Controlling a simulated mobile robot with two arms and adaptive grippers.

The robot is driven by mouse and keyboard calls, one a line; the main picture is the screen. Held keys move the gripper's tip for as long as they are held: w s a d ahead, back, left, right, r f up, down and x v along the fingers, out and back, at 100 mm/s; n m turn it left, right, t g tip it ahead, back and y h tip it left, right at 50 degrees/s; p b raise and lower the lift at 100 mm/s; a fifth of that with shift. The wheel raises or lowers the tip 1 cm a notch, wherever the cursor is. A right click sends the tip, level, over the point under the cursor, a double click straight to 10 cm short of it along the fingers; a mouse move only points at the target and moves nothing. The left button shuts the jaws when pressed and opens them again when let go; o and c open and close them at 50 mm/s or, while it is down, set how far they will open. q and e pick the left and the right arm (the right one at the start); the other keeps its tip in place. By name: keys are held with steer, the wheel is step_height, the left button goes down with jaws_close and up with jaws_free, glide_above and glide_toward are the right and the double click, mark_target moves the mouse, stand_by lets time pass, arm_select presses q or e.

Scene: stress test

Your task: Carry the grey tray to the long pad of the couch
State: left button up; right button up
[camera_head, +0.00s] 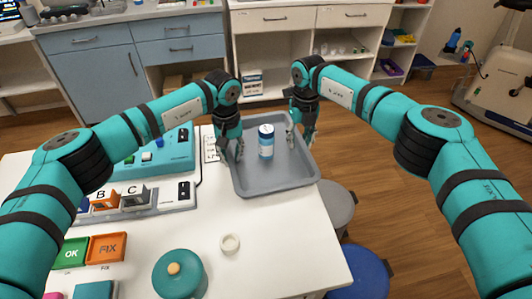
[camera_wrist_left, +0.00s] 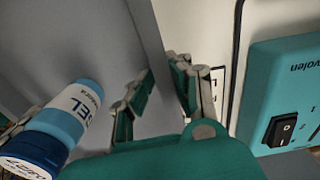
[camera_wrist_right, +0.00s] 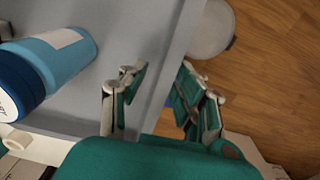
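The grey tray (camera_head: 290,180) lies flat on the white table near its back right edge. A blue and white bottle (camera_head: 266,142) stands upright inside it; it also shows in the left wrist view (camera_wrist_left: 68,125) and the right wrist view (camera_wrist_right: 55,62). My left gripper (camera_head: 232,152) straddles the tray's left wall, one finger on each side, with a narrow gap in the left wrist view (camera_wrist_left: 163,68). My right gripper (camera_head: 300,136) straddles the right wall; a gap shows between its inner finger and the wall in the right wrist view (camera_wrist_right: 164,68). The couch is not in view.
A teal device (camera_head: 155,160) and a lettered block rack (camera_head: 130,200) stand left of the tray. Stools (camera_head: 335,205) (camera_head: 362,275) stand at the table's right side. Open floor (camera_head: 385,165) lies right.

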arm_select(q)
jaws_close()
arm_select(e)
steer(key=c, duration=0.4)
jaws_close()
arm_select(q)
steer(key=shift+r, duration=0.1)
